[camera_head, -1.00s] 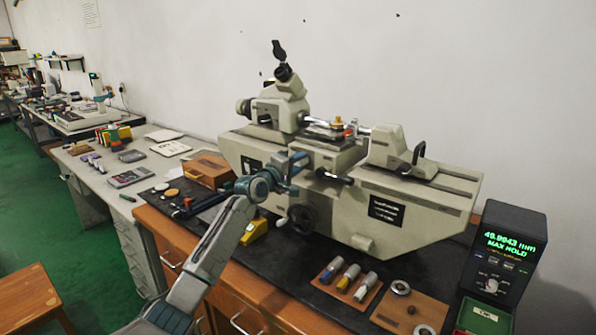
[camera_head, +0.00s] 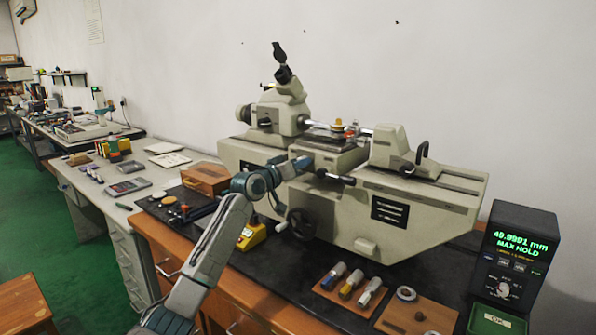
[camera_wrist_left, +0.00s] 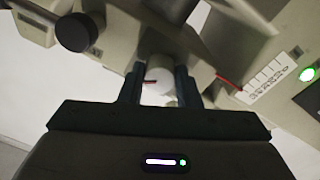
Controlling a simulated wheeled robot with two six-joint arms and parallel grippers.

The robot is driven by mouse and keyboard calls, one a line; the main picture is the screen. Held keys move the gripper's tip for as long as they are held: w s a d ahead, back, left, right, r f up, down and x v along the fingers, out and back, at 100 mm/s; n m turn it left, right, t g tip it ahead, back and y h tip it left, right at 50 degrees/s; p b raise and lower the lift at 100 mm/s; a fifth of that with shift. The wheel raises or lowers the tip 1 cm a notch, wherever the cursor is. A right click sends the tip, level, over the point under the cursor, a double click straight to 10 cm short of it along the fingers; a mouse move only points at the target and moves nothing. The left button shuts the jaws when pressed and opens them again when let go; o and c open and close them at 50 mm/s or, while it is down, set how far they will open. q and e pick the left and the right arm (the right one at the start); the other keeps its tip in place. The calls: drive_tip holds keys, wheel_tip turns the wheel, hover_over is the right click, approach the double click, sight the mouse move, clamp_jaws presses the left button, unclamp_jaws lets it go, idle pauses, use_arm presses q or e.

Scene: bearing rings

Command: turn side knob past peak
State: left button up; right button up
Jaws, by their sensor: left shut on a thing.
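The measuring machine (camera_head: 345,200) is a long grey-beige bench instrument with an upright eyepiece. In the left wrist view, a pale round side knob (camera_wrist_left: 158,88) with a dark mark and a red line sits between the two dark fingers of my left gripper (camera_wrist_left: 160,78), which is shut on it. In the head view my left gripper (camera_head: 298,165) reaches the front of the machine, left of the black-tipped lever, and hides the knob. The readout box (camera_head: 516,252) shows green text, 49.9991 mm and MAX HOLD. My right gripper is out of view.
A dark handwheel (camera_head: 301,223) hangs below my left gripper. A wooden board (camera_head: 418,317) with metal rings and a board with several colored-label cylinders (camera_head: 350,285) lie in front. A wooden box (camera_head: 205,178) and yellow block (camera_head: 251,236) stand left. Some black mat is clear.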

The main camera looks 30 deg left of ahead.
use_arm(q)
drive_tip(key=shift+f+m+b, duration=0.1)
drive_tip(key=shift+m+b, duration=1)
drive_tip(key=shift+m, duration=3)
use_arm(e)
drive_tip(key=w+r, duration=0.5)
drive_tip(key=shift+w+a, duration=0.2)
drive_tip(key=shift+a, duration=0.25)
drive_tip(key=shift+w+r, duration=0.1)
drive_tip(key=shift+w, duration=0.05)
use_arm(q)
drive_tip(key=o, duration=1)
